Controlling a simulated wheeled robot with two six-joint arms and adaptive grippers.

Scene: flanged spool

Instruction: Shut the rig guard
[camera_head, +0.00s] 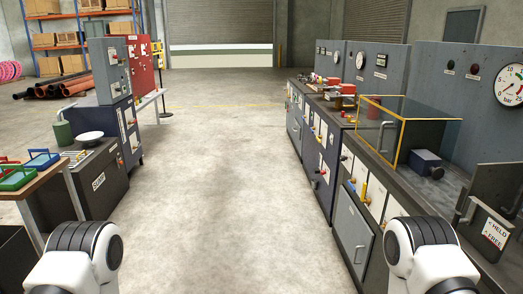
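The likely rig guard is a clear box with a yellow frame (399,145) on the right-hand bench. A grey bar handle (385,136) shows on its aisle-facing panel. A dark grey block shows behind and beside the frame, and a small blue-grey motor-like box (427,163) sits just to its right. I cannot tell from here how far the guard stands open. Only white and black links of my two arms show at the bottom left and bottom right. Neither gripper is in view.
A concrete aisle (235,170) runs clear between the right bench row and the left cabinets. A wooden table (40,180) with coloured trays stands at left. A grey panel marked HELD and FREE (494,231) stands at the near right. Gauges line the back panels.

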